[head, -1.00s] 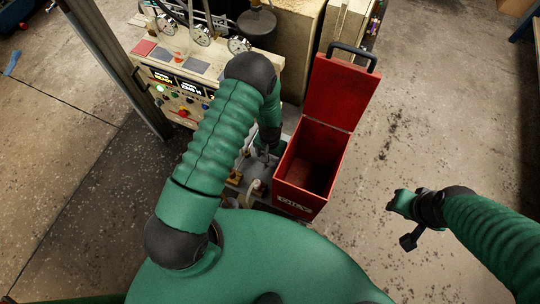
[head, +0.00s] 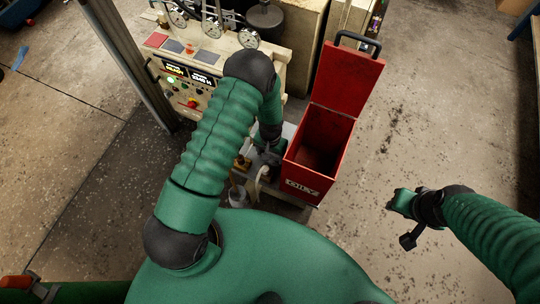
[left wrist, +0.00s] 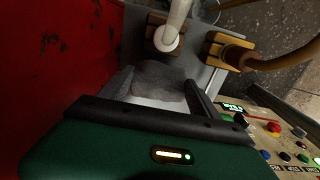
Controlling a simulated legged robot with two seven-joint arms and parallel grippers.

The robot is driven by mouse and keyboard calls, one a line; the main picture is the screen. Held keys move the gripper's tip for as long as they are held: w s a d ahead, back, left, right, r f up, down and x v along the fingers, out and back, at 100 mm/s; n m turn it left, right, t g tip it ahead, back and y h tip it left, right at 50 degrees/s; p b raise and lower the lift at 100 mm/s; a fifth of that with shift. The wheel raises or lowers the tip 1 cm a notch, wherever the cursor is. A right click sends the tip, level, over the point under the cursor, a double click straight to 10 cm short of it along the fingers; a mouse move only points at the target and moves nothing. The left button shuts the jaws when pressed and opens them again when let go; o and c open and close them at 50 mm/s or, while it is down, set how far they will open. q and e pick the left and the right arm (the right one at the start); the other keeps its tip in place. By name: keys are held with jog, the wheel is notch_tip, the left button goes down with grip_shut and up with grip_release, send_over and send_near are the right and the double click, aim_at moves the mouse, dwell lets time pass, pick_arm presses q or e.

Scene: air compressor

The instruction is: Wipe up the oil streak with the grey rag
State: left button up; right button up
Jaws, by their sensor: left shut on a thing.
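My left gripper (left wrist: 162,95) is shut on the grey rag (left wrist: 158,80), which shows as a bunched grey cloth between the fingers in the left wrist view. In the head view this gripper (head: 270,152) is mostly hidden by my left arm, just left of the red bin. A pale surface shows under the rag. I cannot make out the oil streak in either view. My right gripper (head: 408,238) hangs over bare floor at the right, apart from everything. Its finger opening is not clear.
The open red bin (head: 309,187), marked OILY, stands right of my left gripper with its lid up. A control panel (head: 195,85) with gauges and buttons is at upper left, beside a grey post (head: 125,65). Brass fittings (left wrist: 230,50) are close to the left fingers. Floor at right is clear.

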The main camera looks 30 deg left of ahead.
pick_arm(q)
notch_tip(320, 180, up, 2)
jog(key=shift+w+p, duration=0.1)
jog(key=shift+p, duration=0.4)
jog(key=shift+r+p, duration=0.95)
jog(key=shift+r, duration=0.55)
